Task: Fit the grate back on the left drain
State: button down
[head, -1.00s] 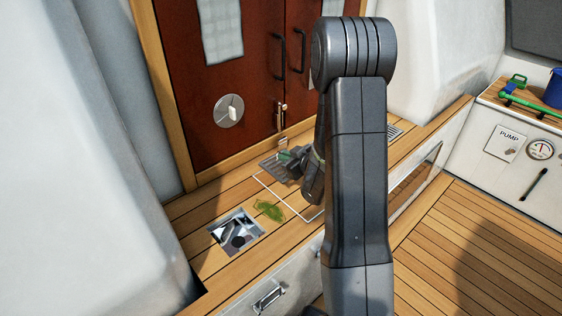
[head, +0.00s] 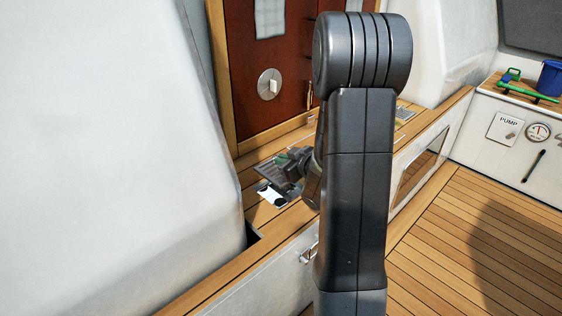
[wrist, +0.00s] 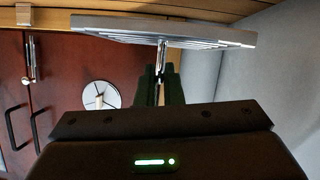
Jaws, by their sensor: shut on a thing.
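The grey slotted grate (head: 275,172) is held in my gripper (head: 299,160), whose fingertips are partly hidden by my own wrist. In the wrist view the grate (wrist: 165,30) spans the top as a flat plate seen nearly edge-on. The dark green fingers of my gripper (wrist: 158,78) are closed on a thin upright metal part below it. The open left drain (head: 271,195) shows as a bright metal recess in the wooden ledge. The grate is above its far edge and hides part of it. I cannot tell the exact height between them.
A white moulded wall (head: 120,150) rises close on the left of the drain. Dark red doors (head: 275,70) stand behind the ledge. Another grate (head: 404,113) lies farther right on the ledge. A blue bucket (head: 550,77) and a green-handled tool (head: 528,92) are on the right-hand bench.

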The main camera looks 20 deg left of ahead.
notch_tip(320, 180, down, 7)
jog(key=b, duration=0.6)
jog(key=shift+s+f+b, duration=0.15)
jog(key=shift+f+b, duration=0.35)
jog(key=shift+f, duration=0.3)
dwell(0.9)
jog(key=c, duration=1.5)
grip_release()
jog(key=shift+d+f, duration=0.1)
jog(key=shift+s, duration=0.1)
jog(key=shift+d, duration=0.1)
jog(key=p+v, duration=0.2)
jog(key=v, duration=0.4)
jog(key=r+p+v, duration=0.1)
jog(key=p+v, duration=0.1)
jog(key=v, duration=0.4)
jog(key=shift+w+r, duration=0.1)
jog(key=shift+w, duration=0.15)
jog(key=shift+p+v, duration=0.45)
jog(key=shift+v, duration=0.35)
jog(key=shift+s, duration=0.1)
